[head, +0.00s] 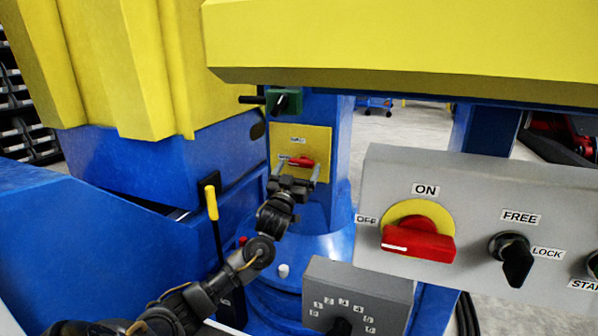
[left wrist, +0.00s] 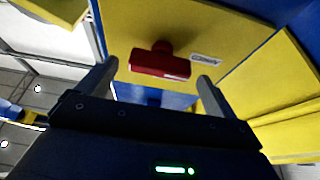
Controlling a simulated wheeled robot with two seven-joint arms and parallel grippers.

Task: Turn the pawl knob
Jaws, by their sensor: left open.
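A red knob (head: 302,161) sits on a yellow plate (head: 318,140) on the blue column. Its small labels are too small to read. In the left wrist view the red knob (left wrist: 160,62) shows as a wide bar on the yellow plate (left wrist: 225,30), with a white label to its right. My left gripper (head: 294,173) is open in front of the plate. In the left wrist view its two fingers stand on either side of the knob, with visible gaps; whether they reach its depth I cannot tell. My right gripper is not in view.
A grey panel (head: 385,176) at the right carries a red ON/OFF switch (head: 418,240) and a black FREE/LOCK knob (head: 513,258). A green box (head: 285,101) sits above the plate. A yellow-handled lever (head: 211,203) stands left of my arm. A grey dial box (head: 358,290) is lower right.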

